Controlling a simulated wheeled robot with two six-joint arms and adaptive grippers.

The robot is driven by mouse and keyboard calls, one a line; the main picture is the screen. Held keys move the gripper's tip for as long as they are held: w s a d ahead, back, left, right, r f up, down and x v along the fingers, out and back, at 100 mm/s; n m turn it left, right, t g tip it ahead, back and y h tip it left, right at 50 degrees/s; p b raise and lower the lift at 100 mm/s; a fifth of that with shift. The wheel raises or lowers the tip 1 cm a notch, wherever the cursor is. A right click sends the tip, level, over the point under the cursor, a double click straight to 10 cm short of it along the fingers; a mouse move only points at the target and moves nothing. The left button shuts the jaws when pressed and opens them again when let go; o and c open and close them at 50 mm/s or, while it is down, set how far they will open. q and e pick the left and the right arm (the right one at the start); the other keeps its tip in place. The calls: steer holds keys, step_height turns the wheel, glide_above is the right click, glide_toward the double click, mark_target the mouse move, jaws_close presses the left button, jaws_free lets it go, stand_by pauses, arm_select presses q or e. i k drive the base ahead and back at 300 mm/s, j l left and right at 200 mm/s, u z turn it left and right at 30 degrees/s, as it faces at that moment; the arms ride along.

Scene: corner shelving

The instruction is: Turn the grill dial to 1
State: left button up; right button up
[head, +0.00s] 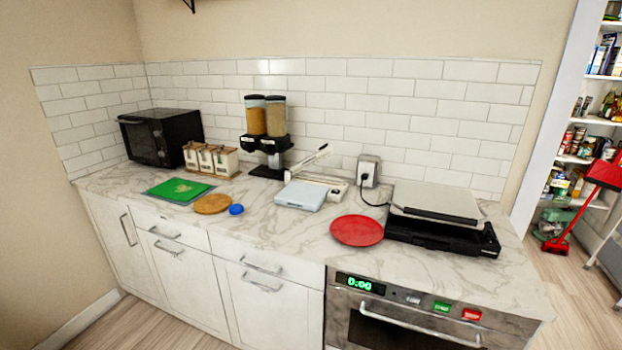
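The grill (445,235) is a black contact grill with a light grey lid that is down. It stands at the right end of the marble counter. A dark bar runs along the lid's front edge. The dial is too small to make out on the dark front, so its setting cannot be read. A black cord joins the grill to a grey wall socket (369,168). Neither of my grippers shows in the head view.
A red plate (356,230) lies just left of the grill. An oven (410,316) with a green 0:00 display is below. A white scale-like device (300,195), dispensers (266,116) and a microwave (160,137) stand further left. Front counter strip is clear.

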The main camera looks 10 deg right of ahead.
mark_target(489, 235)
steer(key=z, duration=1.5)
